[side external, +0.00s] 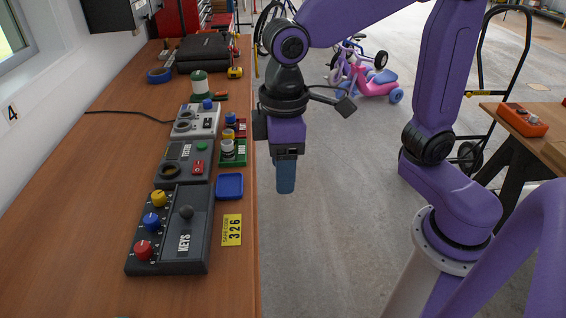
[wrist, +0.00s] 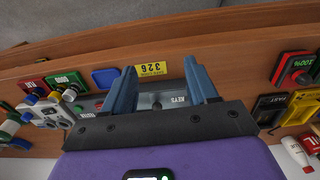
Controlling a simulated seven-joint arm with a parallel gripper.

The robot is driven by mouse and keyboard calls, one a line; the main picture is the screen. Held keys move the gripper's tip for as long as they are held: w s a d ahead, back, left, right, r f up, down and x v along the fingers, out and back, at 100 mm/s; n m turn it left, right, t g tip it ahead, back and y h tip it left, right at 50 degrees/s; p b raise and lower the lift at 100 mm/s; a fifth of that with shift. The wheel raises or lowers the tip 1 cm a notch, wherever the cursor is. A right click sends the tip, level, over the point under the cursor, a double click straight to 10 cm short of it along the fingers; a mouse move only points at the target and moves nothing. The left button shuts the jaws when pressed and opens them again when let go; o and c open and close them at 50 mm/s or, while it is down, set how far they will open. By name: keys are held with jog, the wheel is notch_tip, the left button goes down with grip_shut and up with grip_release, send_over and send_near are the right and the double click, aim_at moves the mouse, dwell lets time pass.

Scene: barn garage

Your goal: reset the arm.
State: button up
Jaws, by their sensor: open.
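My gripper (side external: 286,190) points downward in the side view, just right of the bench's edge in the picture. Nothing is held in it. In the wrist view its two blue fingers (wrist: 160,78) stand wide apart with only the bench and panel behind them. The side view shows the fingers edge-on, one covering the other. My purple arm arches from its base at the right over to the gripper. The dark KEYS panel (side external: 185,228), with red, blue and yellow knobs, lies left of the gripper; part of it shows between the fingers in the wrist view (wrist: 170,100).
The wooden bench (side external: 80,215) holds a TESTER panel (side external: 184,161), a grey box (side external: 197,120), a green GOOD tray (side external: 232,153), a blue tray (side external: 230,187) and a yellow 326 tag (side external: 232,230). A red box (side external: 522,119) sits on the right table (side external: 549,148).

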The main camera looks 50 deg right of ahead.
jog(key=shift+s+d, duration=0.1)
jog(key=s+d+f+n, duration=0.1)
jog(key=s+d+f, duration=0.1)
jog(key=s+d, duration=0.3)
jog(key=s+d+f+n, duration=0.2)
jog(key=s+d+f, duration=0.1)
jog(key=s+d, duration=0.3)
jog(key=shift+d+f, duration=0.35)
jog(key=shift+d, duration=0.75)
dwell(0.7)
